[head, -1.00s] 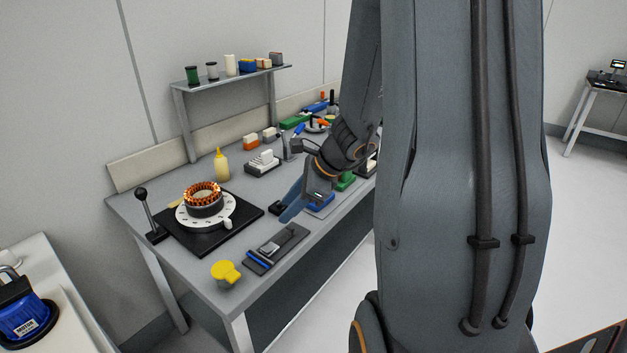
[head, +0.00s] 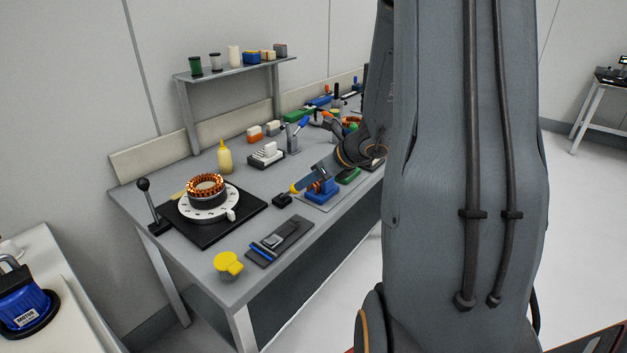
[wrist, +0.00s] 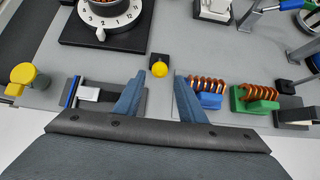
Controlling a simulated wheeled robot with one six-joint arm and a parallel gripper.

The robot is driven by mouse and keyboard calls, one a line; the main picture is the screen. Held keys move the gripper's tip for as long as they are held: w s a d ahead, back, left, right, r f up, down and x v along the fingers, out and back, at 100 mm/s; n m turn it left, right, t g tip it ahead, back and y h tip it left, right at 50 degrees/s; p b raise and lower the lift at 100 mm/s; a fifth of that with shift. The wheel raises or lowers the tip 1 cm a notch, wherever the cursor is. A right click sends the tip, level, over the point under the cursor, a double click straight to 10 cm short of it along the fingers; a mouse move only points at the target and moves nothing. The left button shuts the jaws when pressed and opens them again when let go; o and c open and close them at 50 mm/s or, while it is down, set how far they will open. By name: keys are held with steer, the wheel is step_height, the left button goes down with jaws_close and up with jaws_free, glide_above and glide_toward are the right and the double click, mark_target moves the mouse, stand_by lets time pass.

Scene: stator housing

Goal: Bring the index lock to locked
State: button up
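No part is labelled as the index lock. The white numbered index dial (head: 190,212) carries a copper-wound stator (head: 206,188) on a black base plate (head: 182,226). A small white tab (head: 231,214) sits at the dial's rim; it also shows in the wrist view (wrist: 101,35). A black ball-topped lever (head: 147,200) stands nearly upright at the plate's left. My gripper (wrist: 160,76) is open and empty, its blue fingers apart. A yellow ball (wrist: 160,69) by a small black block (wrist: 157,59) appears between the fingertips; contact cannot be told. The gripper is right of the dial.
A yellow round-topped item (head: 228,264) and a grey fixture with a blue strip (head: 279,241) lie along the front edge. Blue (wrist: 206,99) and green (wrist: 253,104) coil holders stand right of my gripper. A yellow bottle (head: 225,158) stands behind the dial. Bench between dial and gripper is mostly clear.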

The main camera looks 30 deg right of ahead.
mark_target(289, 192)
steer(key=shift+b+x, duration=1.45)
steer(key=shift+x, duration=1.15)
steer(key=c, duration=0.7)
steer(key=shift+w+a+r+p, duration=0.2)
steer(key=shift+w+r+p, duration=0.15)
steer(key=shift+r, duration=0.2)
steer(key=shift+w+a+r, duration=0.15)
steer(key=shift+w+r, duration=0.15)
steer(key=shift+w, duration=0.2)
steer(key=shift+w+a+r, duration=0.2)
steer(key=shift+w+r, duration=0.05)
steer(key=shift+w, duration=0.25)
steer(key=shift+w+a+r, duration=0.1)
steer(key=shift+w+r, duration=0.05)
steer(key=shift+w, duration=0.2)
steer(key=shift+w+a+r, duration=0.1)
steer(key=shift+w+a, duration=0.05)
steer(key=shift+w, duration=0.2)
steer(key=shift+w+a, duration=0.15)
steer(key=shift+w, duration=0.3)
steer(key=shift+w+a, duration=0.2)
steer(key=shift+w, duration=0.3)
steer(key=o, duration=0.7)
steer(key=shift+s, duration=0.1)
